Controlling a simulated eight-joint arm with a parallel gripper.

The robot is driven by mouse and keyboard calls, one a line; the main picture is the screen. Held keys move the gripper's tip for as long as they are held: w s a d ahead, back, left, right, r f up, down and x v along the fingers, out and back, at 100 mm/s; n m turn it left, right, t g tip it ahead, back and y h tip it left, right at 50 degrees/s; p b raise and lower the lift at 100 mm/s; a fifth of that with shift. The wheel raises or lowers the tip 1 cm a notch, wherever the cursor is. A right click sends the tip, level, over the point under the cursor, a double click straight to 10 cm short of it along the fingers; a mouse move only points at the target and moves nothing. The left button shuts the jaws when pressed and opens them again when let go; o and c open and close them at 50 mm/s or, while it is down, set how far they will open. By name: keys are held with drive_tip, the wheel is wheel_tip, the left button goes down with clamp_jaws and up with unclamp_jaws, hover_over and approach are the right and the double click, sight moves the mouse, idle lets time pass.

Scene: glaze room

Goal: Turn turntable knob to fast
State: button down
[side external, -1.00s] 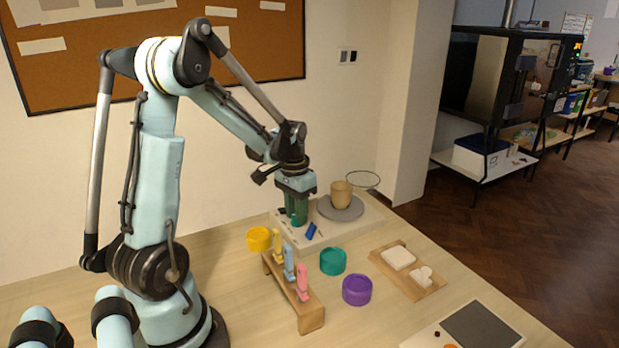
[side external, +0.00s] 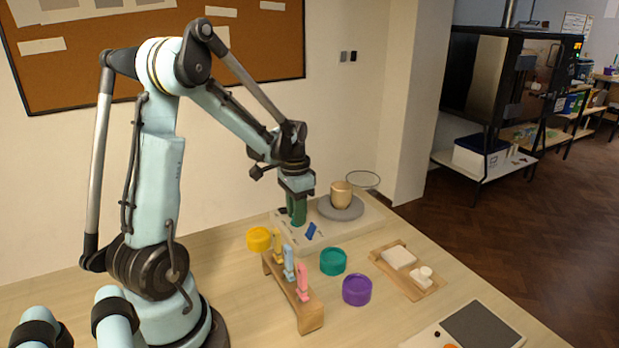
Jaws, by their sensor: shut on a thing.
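The turntable unit is a pale base (side external: 322,240) at the back of the table, with a round grey wheel head (side external: 345,208) on it. A tan clay pot (side external: 341,194) stands on the wheel head. My gripper (side external: 297,219) points down at the left part of the base, with its green fingers shut on the knob. The knob itself is hidden by the fingers, so its setting cannot be read. A small blue piece (side external: 311,231) shows on the base just right of the fingers.
A wooden rack (side external: 309,316) with yellow, blue and pink tools stands in front of the base. Yellow (side external: 259,239), teal (side external: 333,261) and purple (side external: 357,290) round containers sit around it. A wooden tray (side external: 431,287) with white pieces lies to the right.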

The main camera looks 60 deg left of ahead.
drive_tip(key=c, duration=0.9)
unclamp_jaws()
drive_tip(key=shift+r, duration=0.1)
wheel_tip(320, 180, up, 12)
drive_tip(key=shift+a, duration=0.2)
drive_tip(key=s+d+f+t, duration=0.1)
drive_tip(key=d+t, duration=0.2)
drive_tip(key=d, duration=0.7)
drive_tip(key=s+d+f+t, duration=0.1)
drive_tip(key=d+t, duration=0.3)
drive_tip(key=d, duration=0.7)
drive_tip(key=shift+s, duration=0.25)
